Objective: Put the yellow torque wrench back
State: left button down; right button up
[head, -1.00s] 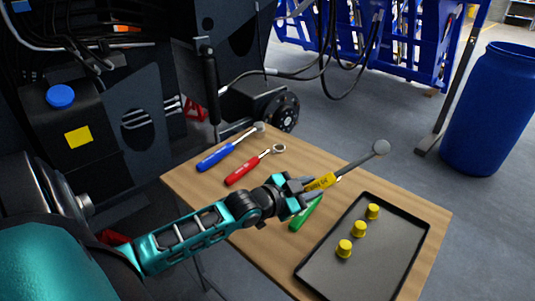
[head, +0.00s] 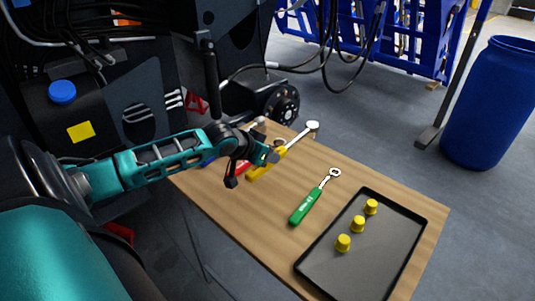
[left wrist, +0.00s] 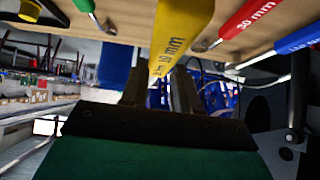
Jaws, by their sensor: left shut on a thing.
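The yellow torque wrench (head: 262,169) is held in my left gripper (head: 270,154), whose fingers close on its handle; its round head points up and to the right. In the left wrist view the yellow handle (left wrist: 178,40) runs between the two fingers (left wrist: 160,88). The wrench is over or on the table between the red wrench (head: 242,168) and the green wrench (head: 305,207); I cannot tell whether it touches the wood. The red wrench and the blue wrench (head: 208,161) are mostly hidden behind my arm. My right gripper is not in view.
The wooden table (head: 250,220) carries a black tray (head: 385,247) with yellow caps (head: 358,224) at the right. Bare wood lies between the green wrench and the table's front edge. The dark machine chassis (head: 140,100) stands behind the table's left end; a blue barrel (head: 490,110) stands right.

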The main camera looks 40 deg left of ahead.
aim_at(251, 173)
pick_arm(q)
jog(key=shift+f+b, duration=1.65)
jog(key=shift+f, duration=2.2)
jog(key=c, duration=0.8)
grip_release()
jog(key=shift+f, duration=0.1)
jog(key=shift+o, duration=0.2)
jog(key=shift+s+f, duration=0.1)
jog(key=p+v, duration=0.3)
jog(key=v, duration=0.8)
jog(key=shift+d, duration=0.1)
jog(key=shift+v, duration=0.95)
